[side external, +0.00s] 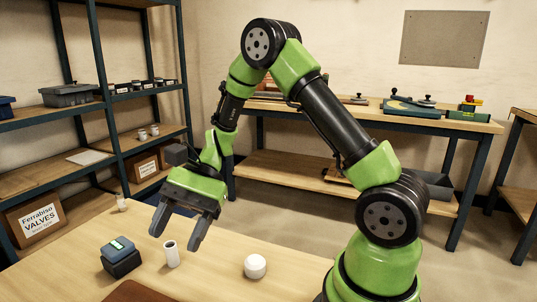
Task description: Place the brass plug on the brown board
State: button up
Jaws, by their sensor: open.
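My gripper (175,241) is open, its two fingers pointing down over the wooden table. In the picture its fingertips lie just above and to either side of an upright white cylinder (171,256); I cannot tell the gap in height or depth. The brown board (136,292) lies flat at the bottom edge, partly cut off by the frame. I cannot make out a clearly brass-coloured plug. A small pale piece (122,204) stands at the table's far left edge, too small to identify.
The table (220,252) is bare between cylinder and cap. Shelves (150,133) and a workbench (390,118) stand behind.

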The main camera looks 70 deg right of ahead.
jog(key=s+d+r+n+t+h, duration=0.3)
jog(key=s+r+n+t+h, duration=0.4)
jog(key=s+r+n, duration=0.3)
jog(key=s+r+h, duration=0.1)
jog(key=s+r, duration=0.3)
jog(key=s, duration=0.1)
jog(key=shift+r, duration=0.3)
